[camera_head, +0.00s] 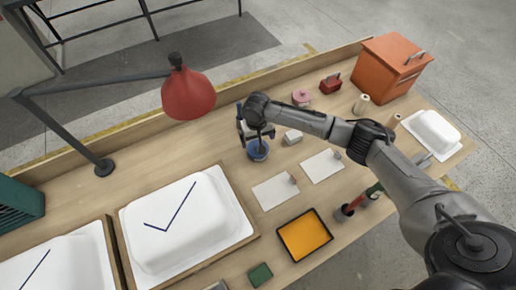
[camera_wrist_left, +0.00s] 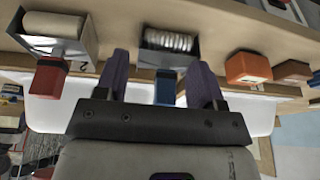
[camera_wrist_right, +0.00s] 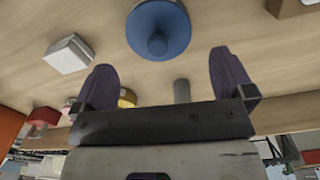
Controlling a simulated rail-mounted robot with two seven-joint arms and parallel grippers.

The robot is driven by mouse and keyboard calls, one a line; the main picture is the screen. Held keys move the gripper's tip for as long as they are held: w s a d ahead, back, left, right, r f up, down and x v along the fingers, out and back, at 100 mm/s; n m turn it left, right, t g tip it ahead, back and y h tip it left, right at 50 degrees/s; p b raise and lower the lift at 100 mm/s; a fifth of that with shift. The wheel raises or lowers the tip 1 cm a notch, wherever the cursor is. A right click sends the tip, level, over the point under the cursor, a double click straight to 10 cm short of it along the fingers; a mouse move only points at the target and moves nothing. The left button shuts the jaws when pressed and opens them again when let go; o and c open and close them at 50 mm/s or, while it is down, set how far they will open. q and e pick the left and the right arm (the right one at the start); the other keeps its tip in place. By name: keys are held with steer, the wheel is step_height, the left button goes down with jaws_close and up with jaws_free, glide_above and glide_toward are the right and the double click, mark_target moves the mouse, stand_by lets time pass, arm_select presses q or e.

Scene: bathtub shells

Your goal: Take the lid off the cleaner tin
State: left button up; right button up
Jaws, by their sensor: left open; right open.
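The cleaner tin (camera_head: 258,152) is a small blue round tin on the wooden bench, partly hidden by my right gripper. In the right wrist view its round blue lid (camera_wrist_right: 143,28) shows from above, with a knob in the middle. The lid appears to be on the tin. My right gripper (camera_head: 254,136) is open above the tin; in its wrist view the lid lies just beyond the fingertips (camera_wrist_right: 167,62), with nothing between them. My left gripper (camera_wrist_left: 161,75) is open and empty, seen only in its own wrist view.
A white block (camera_head: 293,137) stands close to the tin. A red lamp (camera_head: 188,95) hangs to the left. White tub shells (camera_head: 185,222) fill the left bench. An orange tray (camera_head: 305,236), white cards (camera_head: 275,191) and an orange box (camera_head: 388,70) lie around. The bench left of the tin is clear.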

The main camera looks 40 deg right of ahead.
mark_target(252, 147)
steer(key=shift+d+f+b, duration=0.15)
steer(key=shift+f+b, duration=0.15)
steer(key=shift+f, duration=1.15)
steer(key=shift+d+f+b, duration=0.1)
steer(key=shift+f+b, duration=0.2)
steer(key=shift+f, duration=1.1)
steer(key=c, duration=0.7)
